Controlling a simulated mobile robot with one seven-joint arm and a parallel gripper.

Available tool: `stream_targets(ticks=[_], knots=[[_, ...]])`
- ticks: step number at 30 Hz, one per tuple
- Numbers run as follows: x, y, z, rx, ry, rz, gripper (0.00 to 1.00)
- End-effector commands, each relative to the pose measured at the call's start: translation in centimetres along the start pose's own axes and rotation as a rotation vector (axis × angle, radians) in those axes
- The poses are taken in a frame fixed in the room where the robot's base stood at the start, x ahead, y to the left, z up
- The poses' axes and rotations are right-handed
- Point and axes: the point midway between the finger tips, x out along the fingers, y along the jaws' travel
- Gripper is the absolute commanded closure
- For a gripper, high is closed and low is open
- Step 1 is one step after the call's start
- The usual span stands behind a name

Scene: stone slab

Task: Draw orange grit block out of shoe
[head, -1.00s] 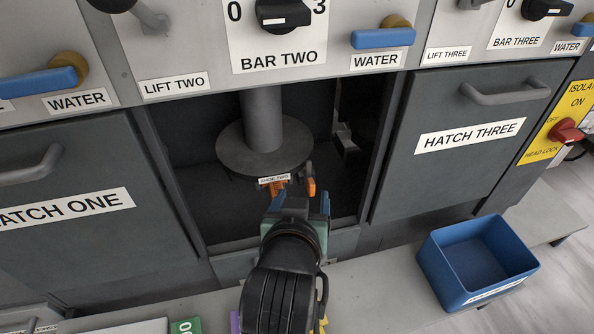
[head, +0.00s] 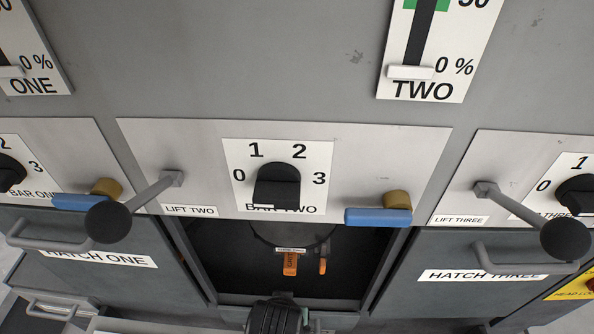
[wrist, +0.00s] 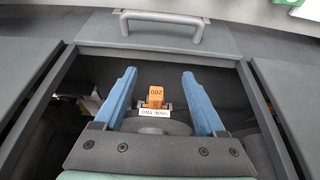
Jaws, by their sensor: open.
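The orange grit block (head: 290,264) hangs under the round dark plate in the open bay below BAR TWO. In the wrist view the orange block (wrist: 156,95), marked 200, sits at the shoe (wrist: 153,113), whose white label reads SHOE TWO. My gripper (wrist: 158,73) is open, its two blue fingers to either side of the block with a gap on each side. In the head view only my dark wrist shows at the bottom edge; the fingers are hard to make out. A smaller orange piece (head: 323,265) shows right of the block.
Hatch one (head: 100,262) and hatch three (head: 470,265) flank the bay. Lift levers with black knobs (head: 108,222) (head: 566,238) stick out. A blue water handle (head: 378,217) is above the bay's right side. In the wrist view, a panel with a grey handle (wrist: 162,18) lies beyond the opening.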

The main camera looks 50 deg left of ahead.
Motion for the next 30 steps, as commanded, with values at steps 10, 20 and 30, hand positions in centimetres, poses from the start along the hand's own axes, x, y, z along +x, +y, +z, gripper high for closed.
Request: stream_targets(ticks=[10,20,30], knots=[[2.2,0.0,-6.0,0.0,0.003,0.0,0.28],[5.6,0.0,-9.6,0.0,-0.002,-0.001,0.28],[8.7,0.0,-9.6,0.001,0.001,0.001,0.28]])
